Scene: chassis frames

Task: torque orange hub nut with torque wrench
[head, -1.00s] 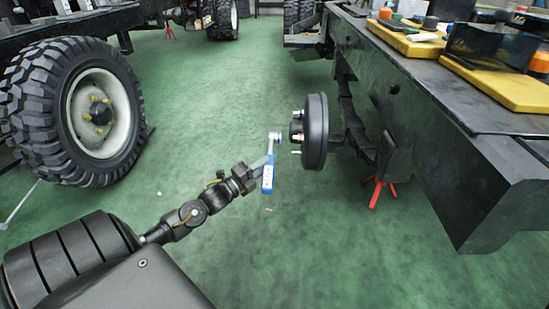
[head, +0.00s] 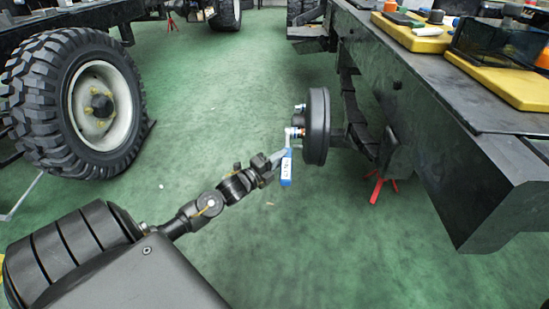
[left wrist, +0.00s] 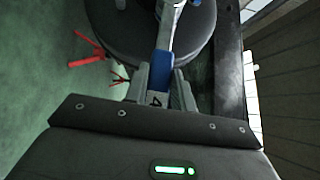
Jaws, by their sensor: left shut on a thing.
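My left gripper (head: 274,162) is shut on the blue handle of the torque wrench (head: 286,170). The wrench's silver head is up at the hub studs on the near-left face of the black hub drum (head: 317,125). In the left wrist view the wrench (left wrist: 165,45) stands between the gripper fingers (left wrist: 158,85), its shaft pointing at the dark drum (left wrist: 118,45). A small orange spot, likely the orange hub nut (head: 303,130), shows at the wrench head. Whether the head sits on the nut cannot be told. My right gripper is not in view.
The hub hangs on the axle of a black chassis frame (head: 440,110) at the right. Yellow trays (head: 415,36) with parts lie on top of it. A red stand (head: 377,188) is below. A large wheel (head: 75,105) stands at left. Green floor between is clear.

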